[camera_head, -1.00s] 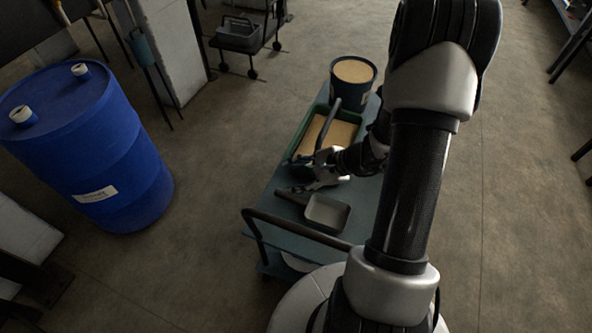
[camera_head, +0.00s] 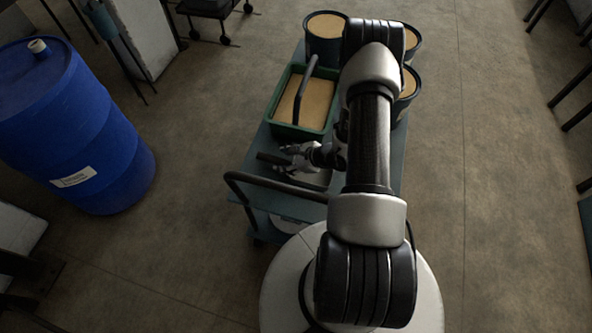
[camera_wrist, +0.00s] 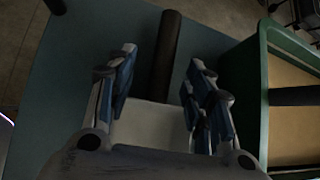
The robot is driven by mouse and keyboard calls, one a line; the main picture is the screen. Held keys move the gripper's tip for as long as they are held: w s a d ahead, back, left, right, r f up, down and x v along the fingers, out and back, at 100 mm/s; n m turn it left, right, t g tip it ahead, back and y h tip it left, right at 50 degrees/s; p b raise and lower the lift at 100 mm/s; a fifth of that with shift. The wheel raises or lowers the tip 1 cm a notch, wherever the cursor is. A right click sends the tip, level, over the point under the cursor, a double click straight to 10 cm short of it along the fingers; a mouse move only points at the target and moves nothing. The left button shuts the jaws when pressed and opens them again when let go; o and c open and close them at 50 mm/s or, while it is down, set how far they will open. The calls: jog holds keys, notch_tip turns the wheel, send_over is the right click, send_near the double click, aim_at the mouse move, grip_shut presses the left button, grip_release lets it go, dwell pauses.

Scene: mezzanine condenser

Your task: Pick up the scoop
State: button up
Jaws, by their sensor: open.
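The scoop has a dark, round handle (camera_wrist: 167,50) and a grey pan (camera_wrist: 150,125), and it lies on the blue-green cart top (camera_wrist: 75,75). In the head view the scoop's handle (camera_head: 272,158) points left, and my gripper covers much of the pan. My gripper (camera_wrist: 163,62) is open above the scoop, with its two blue-padded fingers on either side of the handle's pan end. In the head view my gripper (camera_head: 288,159) is low over the cart. I cannot tell whether the fingers touch the scoop.
A green bin (camera_head: 272,122) of tan material, with a dark bar over it, stands just behind the scoop. Several dark buckets, one at the back (camera_head: 325,48), hold tan material. The cart's push bar (camera_head: 262,184) is in front. A blue drum (camera_head: 85,140) stands left.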

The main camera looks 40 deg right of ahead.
aim_at(279, 160)
jog(key=b+x, duration=0.1)
jog(key=x, duration=0.3)
jog(key=b+x, duration=0.1)
jog(key=x, duration=0.1)
jog(key=shift+w+d+f+b, duration=0.2)
jog(key=shift+w+f+b, duration=0.05)
jog(key=shift+w+b, duration=0.05)
jog(key=shift+r, duration=0.1)
jog(key=shift+c, duration=0.5)
grip_shut()
